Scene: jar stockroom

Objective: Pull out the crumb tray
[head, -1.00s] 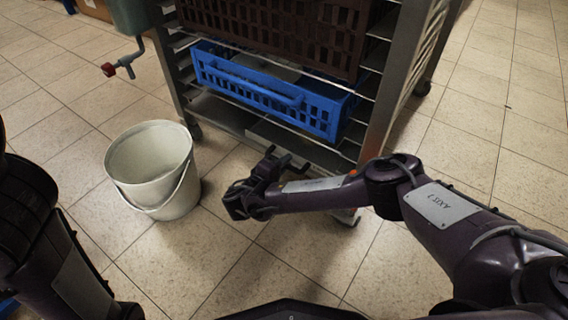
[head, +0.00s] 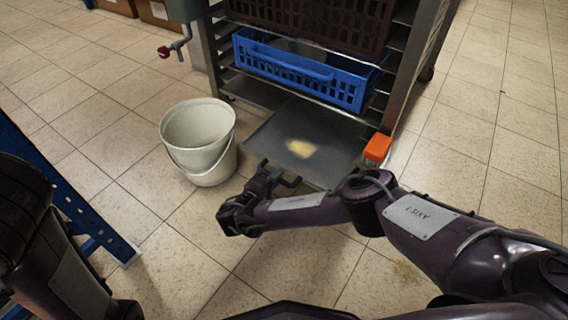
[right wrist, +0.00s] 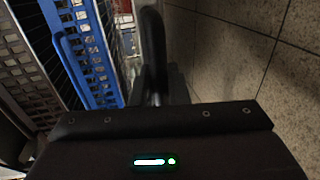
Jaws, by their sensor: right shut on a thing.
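The crumb tray (head: 322,131) is a flat dark grey sheet low in the metal rack. It sticks out of the rack's front, with a small heap of pale yellow crumbs (head: 300,148) on it. My right gripper (head: 275,176) is at the tray's front edge and shut on it, though the arm hides part of the grip.
A blue crate (head: 300,72) and a brown crate (head: 330,22) sit in the rack (head: 412,75) above the tray. A pale bucket (head: 198,140) stands close left of the tray. An orange-topped thing (head: 377,148) is by its right edge. Floor at right is clear.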

